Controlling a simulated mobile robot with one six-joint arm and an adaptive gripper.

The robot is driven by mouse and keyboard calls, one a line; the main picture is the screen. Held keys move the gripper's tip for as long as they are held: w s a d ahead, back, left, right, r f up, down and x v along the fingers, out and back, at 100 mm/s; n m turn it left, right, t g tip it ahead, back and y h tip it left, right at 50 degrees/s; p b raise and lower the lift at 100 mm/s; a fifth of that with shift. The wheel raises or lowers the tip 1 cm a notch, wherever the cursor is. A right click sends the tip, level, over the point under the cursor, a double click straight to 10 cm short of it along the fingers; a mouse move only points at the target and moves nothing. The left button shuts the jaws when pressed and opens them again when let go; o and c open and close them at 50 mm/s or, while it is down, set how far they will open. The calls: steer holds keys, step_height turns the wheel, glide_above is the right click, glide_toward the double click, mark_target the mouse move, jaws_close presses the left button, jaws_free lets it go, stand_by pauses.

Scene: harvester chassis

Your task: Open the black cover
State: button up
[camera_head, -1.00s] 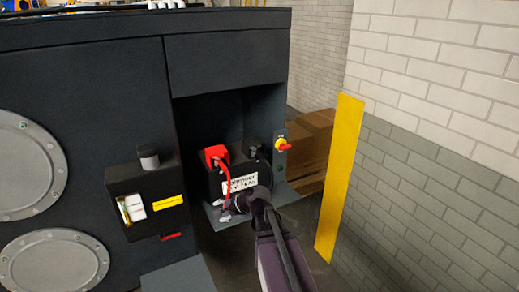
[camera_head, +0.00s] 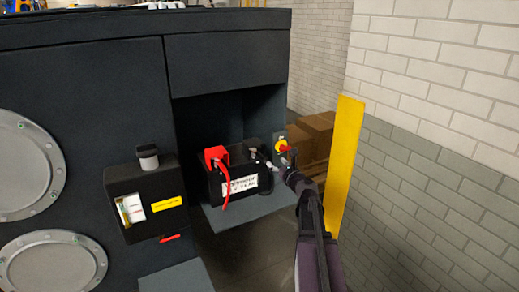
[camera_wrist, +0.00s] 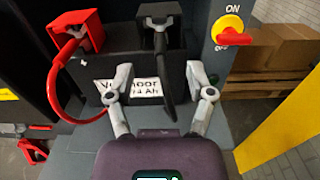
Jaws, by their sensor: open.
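The black cover (camera_wrist: 160,12) sits on the right terminal of a black battery at the top of the wrist view, with a black cable (camera_wrist: 165,80) hanging from it. In the head view the cover (camera_head: 254,147) is small and partly hard to make out. My gripper (camera_wrist: 160,72) is open and empty, its two grey fingers on either side of the hanging cable. The fingertips appear below and in front of the cover; contact cannot be told. In the head view my gripper (camera_head: 270,162) is at the battery's right side.
A red cover (camera_head: 215,155) with a red cable is on the left terminal. The battery (camera_head: 212,186) stands on a grey shelf (camera_head: 245,212). A yellow switch with a red knob (camera_wrist: 236,35) is close on the right. A yellow post (camera_head: 343,150) stands right of my arm.

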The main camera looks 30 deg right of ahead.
mark_target(260, 147)
steer(key=shift+w, duration=0.1)
steer(key=shift+w, duration=6.8)
jaws_close()
